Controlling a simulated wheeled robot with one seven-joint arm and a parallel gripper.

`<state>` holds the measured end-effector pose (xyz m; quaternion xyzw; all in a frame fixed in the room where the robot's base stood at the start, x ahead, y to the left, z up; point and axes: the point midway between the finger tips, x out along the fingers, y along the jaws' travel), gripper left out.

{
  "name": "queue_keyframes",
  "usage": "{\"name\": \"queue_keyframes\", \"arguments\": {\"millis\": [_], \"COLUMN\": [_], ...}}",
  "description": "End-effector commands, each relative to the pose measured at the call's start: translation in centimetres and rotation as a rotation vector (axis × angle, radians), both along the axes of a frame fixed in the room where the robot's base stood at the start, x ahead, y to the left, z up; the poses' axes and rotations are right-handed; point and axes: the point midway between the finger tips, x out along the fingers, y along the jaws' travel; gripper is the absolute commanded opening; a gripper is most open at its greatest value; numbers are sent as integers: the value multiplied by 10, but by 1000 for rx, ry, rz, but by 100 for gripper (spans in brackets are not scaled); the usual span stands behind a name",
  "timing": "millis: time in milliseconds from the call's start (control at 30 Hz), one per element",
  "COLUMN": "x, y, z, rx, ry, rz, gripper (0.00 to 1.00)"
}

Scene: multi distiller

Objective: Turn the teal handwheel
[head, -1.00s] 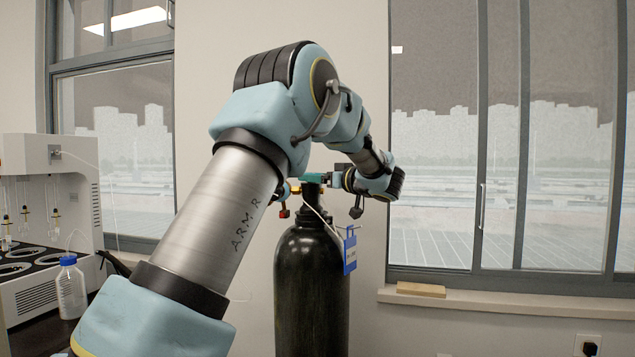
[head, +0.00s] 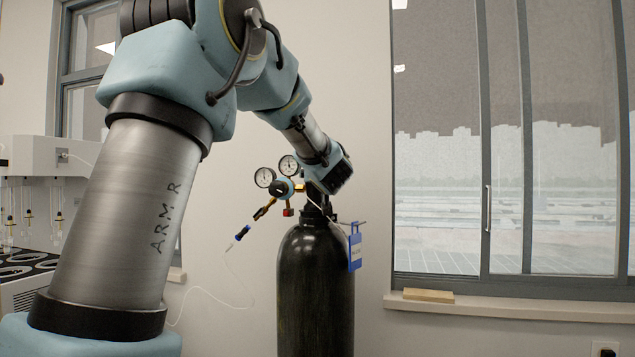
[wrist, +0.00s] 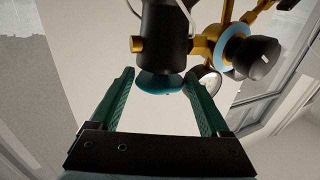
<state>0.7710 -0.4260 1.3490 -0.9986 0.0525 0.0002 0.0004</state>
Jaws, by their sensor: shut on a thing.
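The teal handwheel (wrist: 160,83) sits at the end of the black valve body (wrist: 163,40) in the wrist view. My gripper (wrist: 157,77) has its two green fingers on either side of the wheel's rim and is shut on it. In the head view my wrist is over the top of the black gas cylinder (head: 316,285). It hides the handwheel and my fingers there.
A regulator with two round gauges (head: 289,165) stands left of the valve, close to my wrist. A blue tag (head: 354,250) hangs on the right. Window and sill (head: 520,305) are at right.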

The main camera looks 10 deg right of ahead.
Motion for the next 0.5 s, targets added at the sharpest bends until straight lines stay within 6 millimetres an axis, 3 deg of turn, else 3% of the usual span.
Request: {"name": "queue_keyframes", "arguments": {"millis": [433, 467, 500], "x": [0, 0, 0], "y": [0, 0, 0], "z": [0, 0, 0], "rx": [-1, -1, -1], "ry": [0, 0, 0], "rz": [-12, -12, -12], "gripper": [25, 83, 87]}}
